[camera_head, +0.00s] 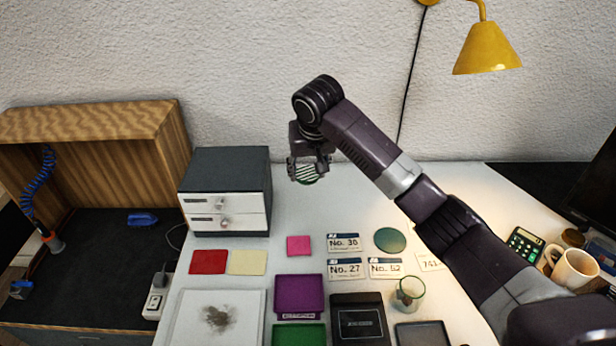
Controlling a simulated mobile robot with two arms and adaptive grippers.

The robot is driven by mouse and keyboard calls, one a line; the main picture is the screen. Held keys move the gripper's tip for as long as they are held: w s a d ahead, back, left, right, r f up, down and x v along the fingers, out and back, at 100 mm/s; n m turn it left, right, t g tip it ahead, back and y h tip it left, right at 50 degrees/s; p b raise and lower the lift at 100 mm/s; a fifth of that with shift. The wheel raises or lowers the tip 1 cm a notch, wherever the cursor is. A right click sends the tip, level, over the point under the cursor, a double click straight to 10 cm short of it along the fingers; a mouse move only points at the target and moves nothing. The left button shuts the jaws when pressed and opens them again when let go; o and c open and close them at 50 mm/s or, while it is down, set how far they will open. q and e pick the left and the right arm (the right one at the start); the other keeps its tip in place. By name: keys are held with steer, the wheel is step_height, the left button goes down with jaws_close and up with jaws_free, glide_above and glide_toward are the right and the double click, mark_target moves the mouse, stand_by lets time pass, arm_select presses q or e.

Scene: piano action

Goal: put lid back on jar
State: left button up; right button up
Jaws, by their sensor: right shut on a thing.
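My right gripper (308,172) is raised near the wall, to the right of the small drawer cabinet. It is shut on a round, green-and-white striped lid (305,174), which is partly covered by the fingers. A small clear glass jar (409,293) stands on the white table at the lower right, with something brownish inside and no lid on it. The lid is well apart from the jar, farther back and to the left. My left gripper is not in view.
A flat green disc (390,240) and several number cards (345,243) lie behind the jar. A black box (360,320) and a purple tray (299,291) are to its left. A mug (574,268) and calculator (523,243) stand right. The table's back is clear.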

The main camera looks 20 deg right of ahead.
mark_target(309, 179)
steer(key=s+r, duration=0.2)
steer(key=shift+s+a+r, duration=0.15)
steer(key=shift+s+r, duration=0.15)
steer(key=shift+s, duration=0.1)
steer(key=s+r+n, duration=0.1)
steer(key=s, duration=1.8)
steer(key=shift+s+a+y, duration=0.2)
steer(key=shift+y, duration=0.1)
steer(key=shift+d, duration=0.15)
